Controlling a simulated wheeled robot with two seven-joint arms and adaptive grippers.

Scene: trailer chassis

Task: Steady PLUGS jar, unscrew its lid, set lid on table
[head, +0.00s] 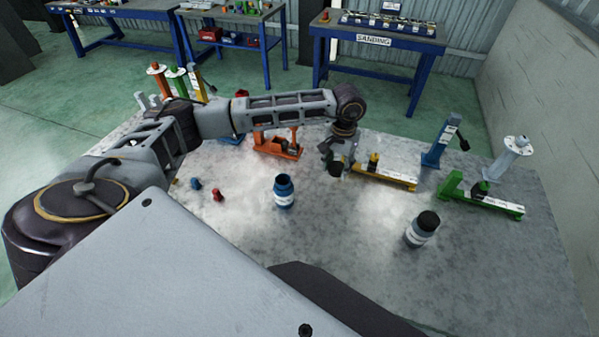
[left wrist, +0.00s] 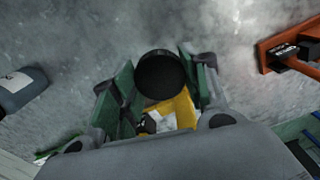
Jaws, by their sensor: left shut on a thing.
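An open blue jar (head: 284,193) with a white label stands upright on the grey table (head: 330,245), its mouth uncovered. A second blue-grey jar (head: 422,229) with a black lid stands farther right. The label words are too small to read. My left gripper (head: 336,163) is above the table between the two jars, behind them. It is shut on a round black lid (left wrist: 160,75), which sits between its green finger pads in the left wrist view. The lid also shows below the fingers in the head view (head: 335,169). My right gripper is not in view.
A yellow jack (head: 385,177) lies right beside my left gripper, an orange jack (head: 277,146) behind left, a green jack (head: 485,200) at right. Small blue (head: 196,184) and red (head: 218,195) parts lie left. The table's front middle is clear.

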